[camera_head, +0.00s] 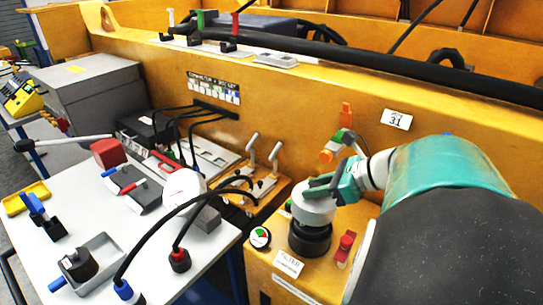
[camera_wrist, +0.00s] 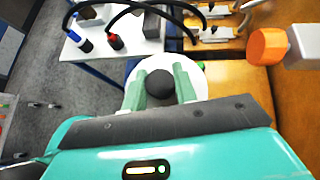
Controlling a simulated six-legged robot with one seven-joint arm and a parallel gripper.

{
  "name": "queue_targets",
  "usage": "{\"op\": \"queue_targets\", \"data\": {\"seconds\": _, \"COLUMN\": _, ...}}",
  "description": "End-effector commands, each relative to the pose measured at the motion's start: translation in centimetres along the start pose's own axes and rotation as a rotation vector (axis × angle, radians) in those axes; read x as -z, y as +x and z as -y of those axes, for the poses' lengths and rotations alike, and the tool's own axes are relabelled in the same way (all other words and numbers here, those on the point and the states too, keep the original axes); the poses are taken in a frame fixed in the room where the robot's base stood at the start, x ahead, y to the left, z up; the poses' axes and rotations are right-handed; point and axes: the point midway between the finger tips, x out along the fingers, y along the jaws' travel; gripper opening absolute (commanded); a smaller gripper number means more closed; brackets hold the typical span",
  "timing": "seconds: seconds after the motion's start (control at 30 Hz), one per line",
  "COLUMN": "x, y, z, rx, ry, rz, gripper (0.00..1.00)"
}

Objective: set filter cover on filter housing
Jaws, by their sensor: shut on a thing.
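The filter cover is a pale grey-white round lid (camera_head: 313,211) with a dark knob. In the wrist view the cover (camera_wrist: 198,78) shows as a white disc around the black knob, which sits between the two green fingers. My gripper (camera_head: 320,190) is shut on the cover's knob; it also shows in the wrist view (camera_wrist: 160,86). The filter housing (camera_head: 310,241) is a black cylinder on the yellow block beside the "FILTER" label. The cover is right over the housing and looks level. I cannot tell whether they touch. The cover hides the housing's top.
A red knob (camera_head: 344,246) stands right of the housing and a round gauge (camera_head: 260,238) left of it. An orange fitting (camera_head: 329,153) projects from the yellow wall behind. The white table (camera_head: 75,238) at left holds several parts and black cables.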

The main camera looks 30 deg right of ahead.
Motion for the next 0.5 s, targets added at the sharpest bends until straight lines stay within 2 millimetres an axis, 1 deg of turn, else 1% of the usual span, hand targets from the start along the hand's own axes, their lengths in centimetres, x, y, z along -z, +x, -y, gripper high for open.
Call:
{"op": "queue_targets", "data": {"seconds": 0.2, "x": 1.03, "y": 0.81, "z": 0.11, "rx": 0.0, "ry": 0.001, "rz": 0.0, "gripper": 0.0}}
{"op": "queue_targets", "data": {"seconds": 0.5, "x": 1.24, "y": 0.94, "z": 0.12, "rx": 0.001, "ry": -0.001, "rz": 0.0, "gripper": 0.0}}
